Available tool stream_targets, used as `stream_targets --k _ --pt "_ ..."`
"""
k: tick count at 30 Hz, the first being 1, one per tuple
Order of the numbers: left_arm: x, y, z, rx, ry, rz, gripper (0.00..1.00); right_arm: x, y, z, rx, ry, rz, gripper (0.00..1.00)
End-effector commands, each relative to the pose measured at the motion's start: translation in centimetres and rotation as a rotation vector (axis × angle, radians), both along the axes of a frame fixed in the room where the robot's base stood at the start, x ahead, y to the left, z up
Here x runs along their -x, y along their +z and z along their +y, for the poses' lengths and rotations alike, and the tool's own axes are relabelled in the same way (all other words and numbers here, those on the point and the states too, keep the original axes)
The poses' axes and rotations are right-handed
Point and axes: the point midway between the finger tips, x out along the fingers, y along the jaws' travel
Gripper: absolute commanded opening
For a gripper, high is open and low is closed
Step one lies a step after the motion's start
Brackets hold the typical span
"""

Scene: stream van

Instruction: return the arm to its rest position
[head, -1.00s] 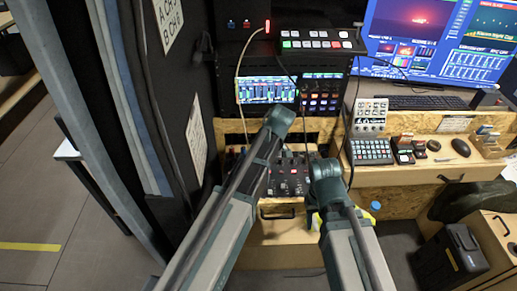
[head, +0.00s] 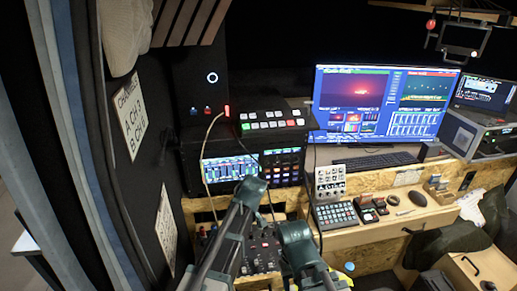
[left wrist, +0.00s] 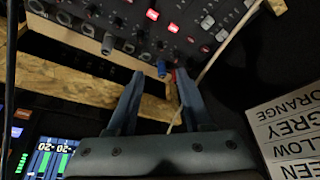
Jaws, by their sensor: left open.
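My left arm (head: 235,225) reaches in from the bottom of the head view, over the audio mixer (head: 262,252), with its gripper hidden from that camera. In the left wrist view my left gripper (left wrist: 158,76) is open, its two dark fingers apart. A blue plug or knob (left wrist: 162,69) at the mixer's edge shows between the fingertips; I cannot tell whether they touch it. My right arm (head: 300,255) is bent at the bottom of the head view, and its gripper is not visible.
A pale cable (left wrist: 222,48) passes close by the left fingers. A label card (left wrist: 288,135) is at right. In the head view, a rack (head: 240,165), a switcher (head: 270,120), a monitor (head: 375,105) and a wooden desk (head: 405,222) surround the arms. A dark wall panel stands left.

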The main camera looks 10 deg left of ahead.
Motion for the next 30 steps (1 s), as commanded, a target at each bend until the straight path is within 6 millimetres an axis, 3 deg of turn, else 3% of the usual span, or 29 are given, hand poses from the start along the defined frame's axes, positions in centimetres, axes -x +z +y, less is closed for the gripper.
stream_targets --k 4,12,18,22,30 --pt "3.0 -0.3 -1.3 -0.001 -0.14 0.071 0.51 0.0 0.0 0.0 0.0 0.0 0.0 0.49" --pt "14.0 -1.3 -6.1 0.02 -0.771 0.34 0.51 0.0 0.0 0.0 0.0 0.0 0.0 0.49" --pt "19.5 -1.5 -8.0 0.046 -1.125 0.454 0.51 0.0 0.0 0.0 0.0 0.0 0.0 0.49" --pt "20.8 -1.5 -8.5 0.056 -1.231 0.482 0.51 0.0 0.0 0.0 0.0 0.0 0.0 0.49" --pt "21.0 -1.5 -8.6 0.057 -1.256 0.489 0.51 0.0 0.0 0.0 0.0 0.0 0.0 0.49"
